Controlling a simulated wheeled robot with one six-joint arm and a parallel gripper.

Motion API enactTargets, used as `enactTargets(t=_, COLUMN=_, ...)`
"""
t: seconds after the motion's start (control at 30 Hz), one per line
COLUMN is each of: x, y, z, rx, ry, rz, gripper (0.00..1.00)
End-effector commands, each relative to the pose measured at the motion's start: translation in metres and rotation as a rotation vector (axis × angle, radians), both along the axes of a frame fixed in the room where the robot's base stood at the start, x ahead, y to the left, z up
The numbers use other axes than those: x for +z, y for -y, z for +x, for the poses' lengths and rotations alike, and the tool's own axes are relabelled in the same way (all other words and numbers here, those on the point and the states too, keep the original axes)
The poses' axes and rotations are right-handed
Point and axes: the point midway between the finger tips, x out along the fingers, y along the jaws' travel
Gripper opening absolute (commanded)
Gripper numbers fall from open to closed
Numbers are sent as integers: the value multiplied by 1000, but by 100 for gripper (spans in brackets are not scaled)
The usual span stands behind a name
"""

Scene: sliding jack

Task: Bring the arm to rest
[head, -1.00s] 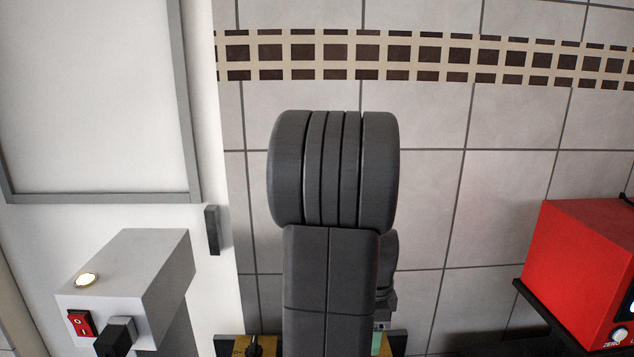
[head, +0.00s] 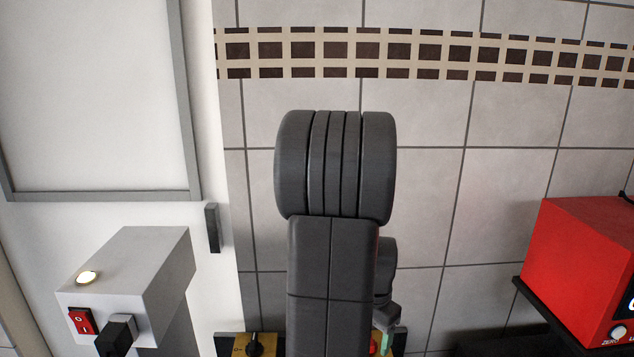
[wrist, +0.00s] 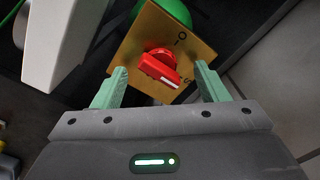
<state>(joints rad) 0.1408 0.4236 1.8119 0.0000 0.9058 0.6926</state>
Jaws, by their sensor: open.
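My gripper (wrist: 160,88) is open in the wrist view, with its two green fingers apart and nothing between them that I can see being held. A red rotary knob (wrist: 158,68) on a yellow-brown plate (wrist: 191,52) shows beyond and between the fingertips; I cannot tell whether either finger touches the plate. In the head view my dark arm stands upright in the middle and hides much of what lies behind it. A green finger of my gripper (head: 387,341) shows at the lower right of the arm, close to a bit of the red knob (head: 375,345).
A grey box (head: 135,270) with a red switch (head: 80,321) and a lit lamp stands at left. Another yellow plate with a black knob (head: 255,345) is left of my arm. A red device (head: 580,260) sits on a dark shelf at right. The tiled wall (head: 440,200) is behind.

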Motion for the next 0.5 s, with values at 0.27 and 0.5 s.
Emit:
enactTargets(t=0.27, x=0, y=0, z=0, rx=223, ry=0, rz=0, gripper=67)
enactTargets(t=0.5, x=0, y=0, z=0, rx=417, ry=0, rz=0, gripper=67)
